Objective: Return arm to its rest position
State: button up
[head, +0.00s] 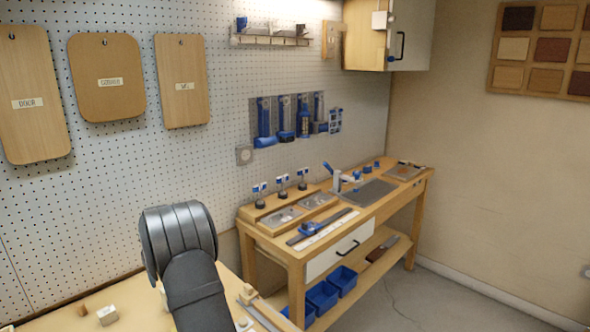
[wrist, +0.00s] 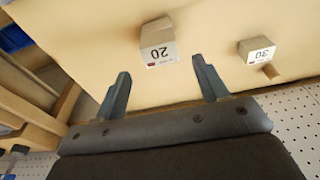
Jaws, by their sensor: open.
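My gripper (wrist: 162,85) shows in the wrist view with its two grey fingers wide apart and nothing between them. The fingers point toward a light wooden bench top. A wooden block labelled 20 (wrist: 157,42) lies on the bench beyond the fingertips, apart from them. A second block labelled 30 (wrist: 257,51) lies to the right of the right finger. In the head view my dark arm rises at the lower middle, and the fingers are hidden there.
The near bench (head: 135,293) holds a pale block (head: 107,315) and small wooden pieces at its left. A second workbench (head: 262,237) with a drawer and tools stands to the right. Blue bins (head: 322,298) sit on its lower shelf. A pegboard wall (head: 225,100) rises behind.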

notch_tip(320, 180, up, 6)
jog(key=f, duration=1.2)
jog(key=shift+w+a, duration=0.4)
notch_tip(320, 180, up, 4)
jog(key=shift+f, duration=0.15)
jog(key=d+r, duration=0.7)
jog(key=d, duration=0.5)
jog(key=shift+m, duration=0.4)
jog(key=s+a+f, duration=0.3)
jog(key=s+a, duration=0.5)
jog(key=a, duration=0.2)
jog(key=s+a+f, duration=0.3)
jog(key=s+a, duration=0.6)
jog(key=a, duration=0.1)
jog(key=s+a+f, duration=0.4)
jog(key=s+a, duration=0.4)
jog(key=a, duration=0.3)
jog(key=shift+s, duration=0.4)
